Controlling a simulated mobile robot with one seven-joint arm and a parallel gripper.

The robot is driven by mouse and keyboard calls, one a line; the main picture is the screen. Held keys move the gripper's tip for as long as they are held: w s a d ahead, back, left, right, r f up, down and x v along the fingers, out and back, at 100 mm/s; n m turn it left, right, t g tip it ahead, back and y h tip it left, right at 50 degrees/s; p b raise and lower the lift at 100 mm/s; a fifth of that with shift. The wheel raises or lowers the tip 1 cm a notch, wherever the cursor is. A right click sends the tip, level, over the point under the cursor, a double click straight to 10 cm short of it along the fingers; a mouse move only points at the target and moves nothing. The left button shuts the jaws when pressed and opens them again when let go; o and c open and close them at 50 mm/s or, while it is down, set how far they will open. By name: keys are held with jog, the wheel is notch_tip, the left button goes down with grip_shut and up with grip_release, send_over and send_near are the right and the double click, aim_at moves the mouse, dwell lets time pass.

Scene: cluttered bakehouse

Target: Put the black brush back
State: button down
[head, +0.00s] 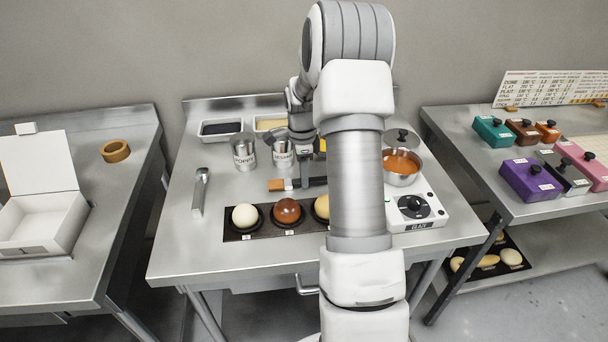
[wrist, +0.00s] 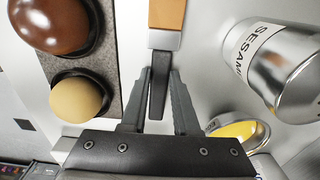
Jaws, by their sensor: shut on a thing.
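The black brush has a black handle (head: 312,182), a metal ferrule and tan bristles (head: 276,185). In the head view it lies crosswise behind the dark strip of balls, bristles to the left. In the wrist view its handle (wrist: 158,90) runs between the fingers, with the ferrule and tan bristles (wrist: 167,12) beyond the tips. My gripper (head: 305,178) is shut on the handle; its fingers also show in the wrist view (wrist: 159,78). I cannot tell whether the brush touches the table. My arm hides part of the table behind and to the right of it.
Two labelled tins (head: 243,155) (head: 283,155) stand just behind; the wrist view shows one marked SESAME (wrist: 290,70). The dark strip with balls (head: 263,234) lies in front. A metal tool (head: 200,190) lies left. A pot (head: 401,177) and white appliance (head: 430,210) stand right.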

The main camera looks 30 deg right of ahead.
jog(key=shift+f, duration=0.1)
jog(key=c, duration=0.7)
grip_release()
jog(key=shift+o, duration=0.2)
